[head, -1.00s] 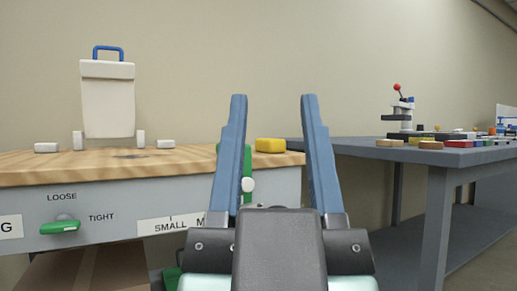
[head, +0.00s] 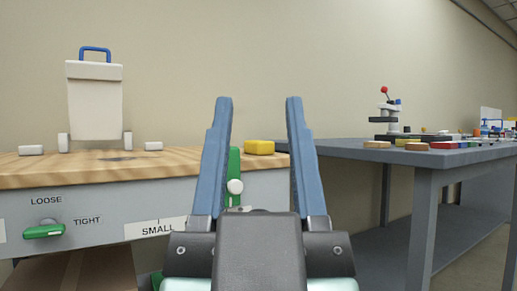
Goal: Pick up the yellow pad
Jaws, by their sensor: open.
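The yellow pad (head: 259,147) is a small block lying on the wooden top at the right end of the workbench (head: 60,177). My gripper (head: 259,99) is open, with its two blue fingers pointing up in the picture. In the head view the pad shows between the fingers, farther off than they are. Nothing is between the fingers at their own distance, as far as I can tell.
A green upright piece with a white knob (head: 235,187) is at the bench front, partly behind the left finger. A white blue-handled unit (head: 95,100) stands on the bench. A grey table (head: 400,153) on the right holds several small objects.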

